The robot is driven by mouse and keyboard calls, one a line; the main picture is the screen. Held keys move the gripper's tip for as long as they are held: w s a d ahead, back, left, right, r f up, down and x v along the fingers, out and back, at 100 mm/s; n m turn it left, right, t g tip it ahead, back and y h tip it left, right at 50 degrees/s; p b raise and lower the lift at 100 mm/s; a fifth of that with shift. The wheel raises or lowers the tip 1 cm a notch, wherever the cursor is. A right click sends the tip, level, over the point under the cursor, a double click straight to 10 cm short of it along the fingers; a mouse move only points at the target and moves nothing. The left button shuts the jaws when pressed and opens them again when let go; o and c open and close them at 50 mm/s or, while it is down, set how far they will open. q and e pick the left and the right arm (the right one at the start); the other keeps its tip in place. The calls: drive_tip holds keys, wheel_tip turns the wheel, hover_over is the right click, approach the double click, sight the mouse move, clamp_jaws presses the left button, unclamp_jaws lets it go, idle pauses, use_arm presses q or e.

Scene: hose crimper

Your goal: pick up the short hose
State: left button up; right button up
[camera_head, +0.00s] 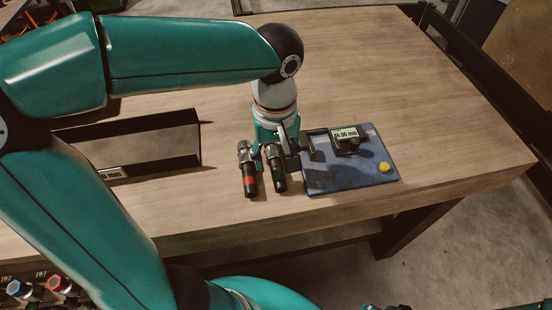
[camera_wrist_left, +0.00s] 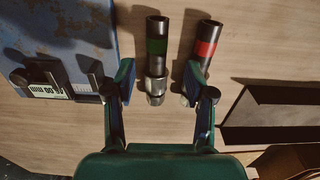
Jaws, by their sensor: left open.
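Two short dark hose pieces with metal fittings lie side by side on the wooden table. One has a green band (camera_head: 278,176) and the other a red band (camera_head: 249,181). I cannot tell which is the shorter. My left gripper (camera_head: 274,146) is open over their fitting ends. In the left wrist view, the green-banded hose (camera_wrist_left: 157,47) points between the open fingers (camera_wrist_left: 157,80), with its metal fitting between them and a gap on each side. The red-banded hose (camera_wrist_left: 206,45) lies just outside the right finger, which partly hides its fitting.
A blue plate (camera_head: 345,178) with a yellow knob (camera_head: 384,167) and a small display (camera_head: 345,133) stands close on the right. A dark-walled open tray (camera_head: 201,146) with a label lies to the left. The table's right side is clear.

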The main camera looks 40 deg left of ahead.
sight(277, 170)
use_arm(q)
drive_tip(key=f, duration=0.5)
drive_tip(key=shift+w+d, duration=0.1)
drive_tip(key=shift+w, duration=0.1)
drive_tip(key=shift+c, duration=0.3)
clamp_jaws()
